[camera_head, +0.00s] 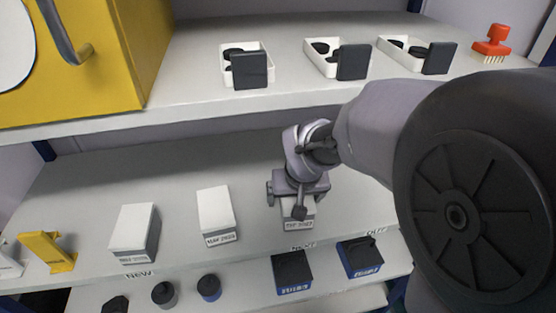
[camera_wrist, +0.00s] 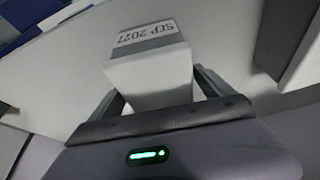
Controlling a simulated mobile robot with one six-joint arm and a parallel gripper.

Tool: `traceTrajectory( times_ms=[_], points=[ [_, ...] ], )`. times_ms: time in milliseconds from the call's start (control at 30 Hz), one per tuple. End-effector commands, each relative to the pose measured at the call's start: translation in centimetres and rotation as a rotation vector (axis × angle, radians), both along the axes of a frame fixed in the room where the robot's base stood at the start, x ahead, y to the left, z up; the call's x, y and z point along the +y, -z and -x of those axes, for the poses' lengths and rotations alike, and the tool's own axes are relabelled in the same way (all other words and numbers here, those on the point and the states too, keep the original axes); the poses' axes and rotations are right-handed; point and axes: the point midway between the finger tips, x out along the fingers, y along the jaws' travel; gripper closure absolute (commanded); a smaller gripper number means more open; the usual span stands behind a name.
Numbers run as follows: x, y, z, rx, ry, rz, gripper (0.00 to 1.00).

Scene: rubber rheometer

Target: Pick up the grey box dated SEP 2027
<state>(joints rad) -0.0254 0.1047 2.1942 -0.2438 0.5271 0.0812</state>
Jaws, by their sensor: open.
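The box dated SEP 2027 (camera_wrist: 148,70) shows in the wrist view with its label facing away at the top and its plain pale end toward me. My gripper (camera_wrist: 160,88) is open, with one finger on each side of the box. I cannot tell whether the fingers touch it. In the head view the same box (camera_head: 298,222) stands on the middle shelf, its upper part hidden under my gripper (camera_head: 298,203).
On the same shelf, left of my gripper, stand a white-topped box (camera_head: 216,212) and another grey box (camera_head: 134,232). A yellow stand (camera_head: 47,252) is further left. White trays (camera_head: 246,66) sit on the shelf above. Dark blue boxes (camera_head: 292,272) lie on the shelf below.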

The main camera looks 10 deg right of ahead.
Motion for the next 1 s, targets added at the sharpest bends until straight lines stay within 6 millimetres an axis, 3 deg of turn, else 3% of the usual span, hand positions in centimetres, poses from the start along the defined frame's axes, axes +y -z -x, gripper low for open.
traceTrajectory(
  times_ms=[500, 900, 1000],
  points=[
    [0.00, 0.38, 0.02, 0.000, 0.000, 0.000, 0.08],
    [0.00, 0.38, 0.02, 0.000, 0.000, 0.000, 0.87],
    [0.01, 0.33, -0.02, -0.001, 0.000, 0.000, 1.00]
  ],
)
